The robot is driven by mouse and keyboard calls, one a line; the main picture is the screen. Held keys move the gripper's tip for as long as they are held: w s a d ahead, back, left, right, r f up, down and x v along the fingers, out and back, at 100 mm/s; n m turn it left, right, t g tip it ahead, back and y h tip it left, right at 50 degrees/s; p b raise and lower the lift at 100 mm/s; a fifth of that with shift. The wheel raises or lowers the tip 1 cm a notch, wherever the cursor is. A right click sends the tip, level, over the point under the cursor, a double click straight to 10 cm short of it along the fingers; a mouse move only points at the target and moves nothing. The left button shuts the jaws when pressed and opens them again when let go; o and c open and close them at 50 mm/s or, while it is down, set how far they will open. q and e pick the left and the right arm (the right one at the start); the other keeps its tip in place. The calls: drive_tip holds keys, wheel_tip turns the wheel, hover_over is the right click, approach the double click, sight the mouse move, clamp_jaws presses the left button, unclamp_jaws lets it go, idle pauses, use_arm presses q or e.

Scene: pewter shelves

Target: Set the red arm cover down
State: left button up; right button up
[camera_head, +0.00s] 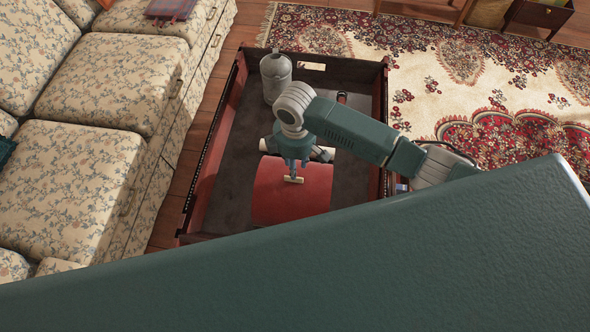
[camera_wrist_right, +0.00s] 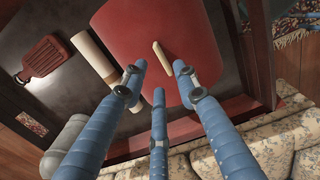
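The red arm cover (camera_head: 306,189) lies in the near part of a dark, raised-edged wooden tray (camera_head: 214,150). It is a curved red sheet with a short cream bar on top; it also shows in the right wrist view (camera_wrist_right: 128,28). My right gripper (camera_head: 292,171) points down over the cover, close to the bar. In the right wrist view its three fingers (camera_wrist_right: 158,78) are spread with nothing between the tips. Whether a fingertip touches the cover cannot be told. My left gripper is not in view.
A grey bottle (camera_head: 275,76) stands at the tray's far left. A cream roll (camera_wrist_right: 95,58) lies beside the cover, and a red paddle-shaped object (camera_wrist_right: 42,56) lies beyond it. A floral sofa (camera_head: 72,165) stands left; a patterned rug (camera_head: 470,80) lies right.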

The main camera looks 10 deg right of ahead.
wheel_tip(320, 180, up, 6)
drive_tip(key=shift+f, duration=0.1)
drive_tip(key=shift+s, duration=0.1)
idle(0.6)
